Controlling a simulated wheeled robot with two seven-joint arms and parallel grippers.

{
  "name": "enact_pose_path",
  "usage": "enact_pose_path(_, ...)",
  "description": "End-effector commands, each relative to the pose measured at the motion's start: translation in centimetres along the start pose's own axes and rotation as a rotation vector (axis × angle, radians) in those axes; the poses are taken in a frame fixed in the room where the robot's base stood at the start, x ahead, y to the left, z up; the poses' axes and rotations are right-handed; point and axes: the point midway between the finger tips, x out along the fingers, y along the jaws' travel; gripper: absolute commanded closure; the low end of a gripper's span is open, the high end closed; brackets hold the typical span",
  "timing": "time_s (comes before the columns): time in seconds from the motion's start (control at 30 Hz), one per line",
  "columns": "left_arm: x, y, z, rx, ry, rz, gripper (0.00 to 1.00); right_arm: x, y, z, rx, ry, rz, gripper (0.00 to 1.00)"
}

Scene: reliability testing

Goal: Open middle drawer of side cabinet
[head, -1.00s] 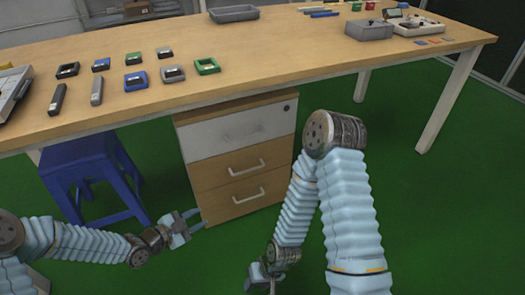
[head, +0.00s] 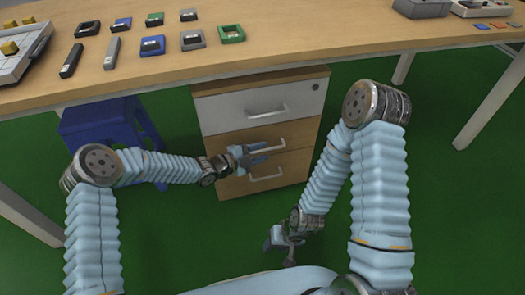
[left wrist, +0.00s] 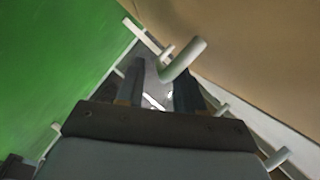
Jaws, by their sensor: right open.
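The side cabinet (head: 218,112) stands under the table with a white top drawer and two wood-coloured drawers below. The middle drawer (head: 298,133) looks closed, its light bar handle (head: 278,147) partly covered by my left gripper (head: 259,155). That gripper is at the handle with its fingers apart. In the left wrist view, the handle (left wrist: 184,62) crosses in front of the right finger of my left gripper (left wrist: 158,90); I cannot tell whether they touch. My right gripper (head: 284,250) is open and empty, low in front of the cabinet.
The table (head: 300,53) overhangs the cabinet. A blue stool (head: 105,125) stands left of the cabinet. The top drawer handle (head: 267,114) and bottom drawer handle (head: 267,176) are close above and below. The green floor (head: 200,245) in front is clear.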

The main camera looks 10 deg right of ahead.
Motion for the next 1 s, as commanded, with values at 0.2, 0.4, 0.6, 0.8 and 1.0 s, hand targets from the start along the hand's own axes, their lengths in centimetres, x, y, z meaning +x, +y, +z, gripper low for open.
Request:
enact_pose_path(0.2, 1.23, 0.0, 0.01, -0.001, 0.0, 0.0, 0.63, 0.0, 0.0, 0.0, 0.0, 0.0, 0.0, 0.57)
enact_pose_path(0.4, 1.24, 0.01, 0.01, -0.001, -0.001, 0.0, 0.63, 0.0, 0.0, 0.0, 0.0, 0.0, 0.0, 0.57)
enact_pose_path(0.6, 1.22, 0.01, 0.02, -0.001, -0.001, 0.0, 0.91, 0.0, 0.0, 0.0, 0.0, 0.0, 0.0, 0.57)
enact_pose_path(0.8, 1.2, 0.02, 0.03, -0.001, -0.001, 0.0, 1.0, 0.0, 0.0, 0.0, 0.0, 0.0, 0.0, 0.57)
enact_pose_path(1.0, 1.19, 0.06, 0.03, -0.001, -0.001, 0.001, 1.0, 0.02, 0.01, 0.0, 0.0, 0.0, 0.0, 0.57)
